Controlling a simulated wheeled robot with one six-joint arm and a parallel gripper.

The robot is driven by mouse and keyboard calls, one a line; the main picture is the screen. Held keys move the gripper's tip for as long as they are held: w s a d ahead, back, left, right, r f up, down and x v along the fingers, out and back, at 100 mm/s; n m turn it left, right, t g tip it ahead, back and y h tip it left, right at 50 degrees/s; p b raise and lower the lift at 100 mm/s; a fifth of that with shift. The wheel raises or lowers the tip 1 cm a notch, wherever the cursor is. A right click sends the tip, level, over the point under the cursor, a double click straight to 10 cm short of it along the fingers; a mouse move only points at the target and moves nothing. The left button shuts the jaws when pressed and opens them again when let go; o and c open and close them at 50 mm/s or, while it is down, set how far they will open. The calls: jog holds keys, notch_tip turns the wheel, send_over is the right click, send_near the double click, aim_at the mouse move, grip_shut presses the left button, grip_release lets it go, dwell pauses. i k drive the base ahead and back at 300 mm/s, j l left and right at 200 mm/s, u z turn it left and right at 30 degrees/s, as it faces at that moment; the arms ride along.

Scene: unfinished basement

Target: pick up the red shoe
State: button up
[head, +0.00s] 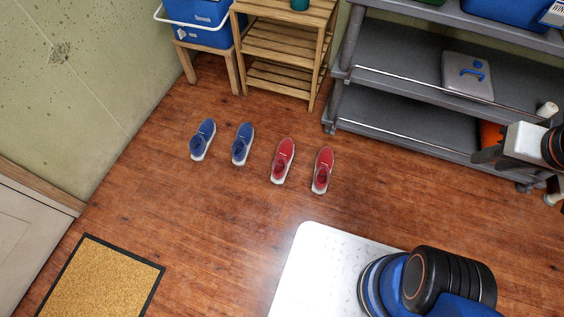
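Two red shoes stand side by side on the wooden floor in the head view, a left one (282,161) and a right one (322,171). Both have white soles and sit upright, a small gap apart. Part of my gripper (518,146) shows at the right edge, in front of the grey shelf and well to the right of the red shoes. It touches neither shoe. Its fingers are not clear enough to tell whether it is open or shut.
Two blue shoes (222,142) stand left of the red pair. Behind are a wooden shelf (283,45), a blue cooler (200,22) on a wooden stand, and a grey shelf unit (405,128). A doormat (98,281) lies front left. Floor around the shoes is clear.

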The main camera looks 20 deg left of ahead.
aim_at(280, 167)
jog(key=z, duration=0.3)
jog(key=k+j+z, duration=0.1)
jog(key=j+z, duration=0.25)
jog(key=k+j+z, duration=0.15)
jog(key=z, duration=0.2)
jog(key=k+j+z, duration=0.2)
jog(key=j+z, duration=0.15)
jog(key=k+j+z, duration=0.15)
jog(key=k+j, duration=0.6)
jog(key=k+j+z, duration=0.15)
jog(key=k+j, duration=0.45)
jog(key=k, duration=0.2)
